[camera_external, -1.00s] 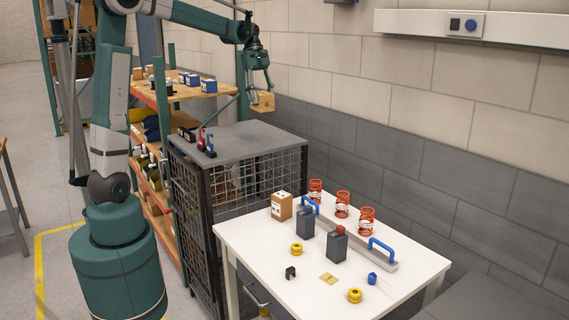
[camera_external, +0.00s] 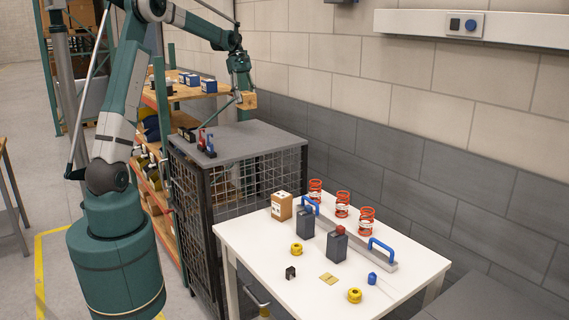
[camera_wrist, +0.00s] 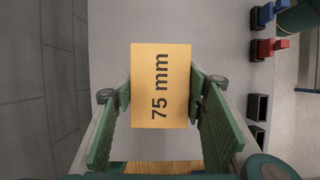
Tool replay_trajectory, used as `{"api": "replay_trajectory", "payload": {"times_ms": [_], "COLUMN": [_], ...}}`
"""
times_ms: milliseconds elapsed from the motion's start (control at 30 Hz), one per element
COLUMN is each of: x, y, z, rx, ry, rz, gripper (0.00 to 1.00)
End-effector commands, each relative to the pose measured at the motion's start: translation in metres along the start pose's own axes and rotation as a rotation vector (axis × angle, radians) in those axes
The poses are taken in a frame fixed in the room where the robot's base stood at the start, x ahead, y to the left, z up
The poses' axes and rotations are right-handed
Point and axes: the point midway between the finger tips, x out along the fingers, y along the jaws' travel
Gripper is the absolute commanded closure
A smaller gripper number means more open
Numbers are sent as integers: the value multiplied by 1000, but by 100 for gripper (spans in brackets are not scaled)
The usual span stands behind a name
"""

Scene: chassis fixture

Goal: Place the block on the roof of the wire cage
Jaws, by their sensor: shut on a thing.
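A tan block (camera_external: 247,101) is held in my gripper (camera_external: 243,96) above the back part of the wire cage. In the wrist view the block (camera_wrist: 160,85) is marked "75 mm" and sits between the two green fingers of my gripper (camera_wrist: 162,95). The wire cage has a flat grey roof (camera_external: 240,140) and dark mesh sides. The roof (camera_wrist: 225,45) lies below the block in the wrist view. A gap seems to show between block and roof, but its height is hard to tell.
Red and blue clamp-like items (camera_external: 206,143) stand on the roof's left edge; dark square items (camera_wrist: 257,107) line that edge too. A shelf rack (camera_external: 165,100) stands left of the cage. A white table (camera_external: 262,245) with springs, canisters and small parts stands in front.

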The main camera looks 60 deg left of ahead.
Motion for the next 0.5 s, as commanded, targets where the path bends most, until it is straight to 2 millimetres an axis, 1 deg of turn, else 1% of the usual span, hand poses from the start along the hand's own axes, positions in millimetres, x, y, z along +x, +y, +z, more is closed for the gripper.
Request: {"api": "replay_trajectory", "payload": {"times_ms": [33, 200, 300, 500], "x": [10, 31, 37, 39], "y": [1, 1, 0, 0], "z": [-2, -10, -12, -13], "rx": [2, 2, 2, 2], "ry": [0, 0, 0, 0], "rz": [-1, -1, -1, -1], "gripper": [74, 74, 74, 74]}}
